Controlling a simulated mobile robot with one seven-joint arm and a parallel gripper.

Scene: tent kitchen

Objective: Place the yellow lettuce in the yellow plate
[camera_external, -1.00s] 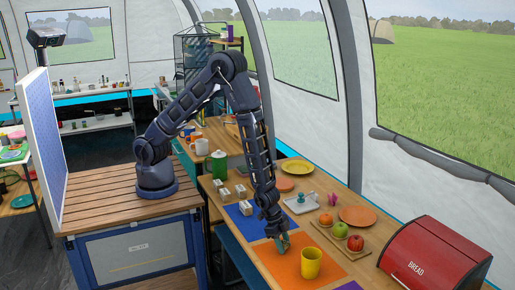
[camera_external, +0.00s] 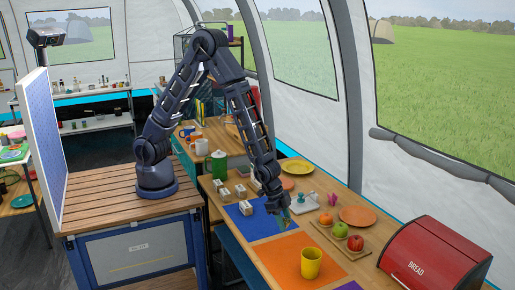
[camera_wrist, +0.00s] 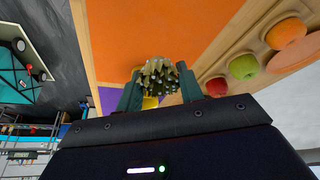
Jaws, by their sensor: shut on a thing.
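My gripper (camera_external: 284,226) is shut on a small yellow-green leafy thing, which I take to be the yellow lettuce (camera_wrist: 157,76). In the wrist view the lettuce sits between the two fingertips. In the external view it is small and mostly hidden by the fingers. My gripper holds it above the table, over the blue and orange mats. The yellow plate (camera_external: 296,166) lies flat farther back on the table, beyond my gripper. It looks empty and is not visible in the wrist view.
A yellow cup (camera_external: 311,263) stands on the orange mat (camera_external: 285,258). A tray (camera_external: 325,230) with fruit is to the right, near an orange plate (camera_external: 357,216). A white tray (camera_external: 300,205) and another orange plate (camera_external: 285,184) lie between my gripper and the yellow plate. A red bread box (camera_external: 435,255) stands at right.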

